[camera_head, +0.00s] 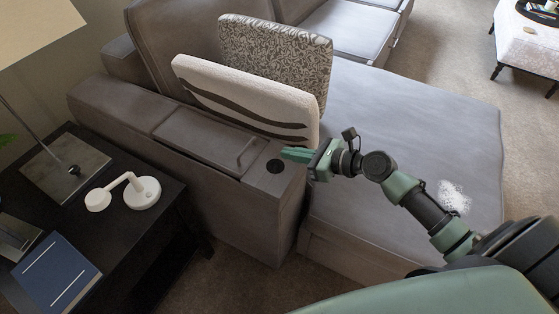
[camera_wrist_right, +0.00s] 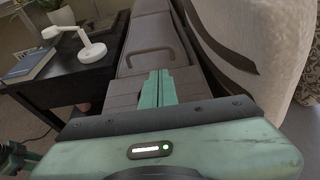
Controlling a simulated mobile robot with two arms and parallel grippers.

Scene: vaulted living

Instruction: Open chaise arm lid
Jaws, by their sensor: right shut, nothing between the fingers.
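The chaise arm lid (camera_head: 205,139) is a grey padded panel set into the top of the chaise arm, and it lies flat and closed. A thin grey handle (camera_head: 246,151) stands on its near end; the handle also shows in the right wrist view (camera_wrist_right: 131,63). My right gripper (camera_head: 284,154) is shut and empty, above the front end of the arm by a dark round cup holder (camera_head: 274,166). In the right wrist view its green fingers (camera_wrist_right: 158,88) are together, a little short of the handle and apart from it.
A striped cushion (camera_head: 245,97) and a patterned cushion (camera_head: 275,55) lean beside the lid. The chaise seat (camera_head: 400,130) is mostly clear. A dark side table (camera_head: 130,225) holds a white lamp (camera_head: 141,193), a metal lamp base (camera_head: 65,168) and a blue book (camera_head: 55,275).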

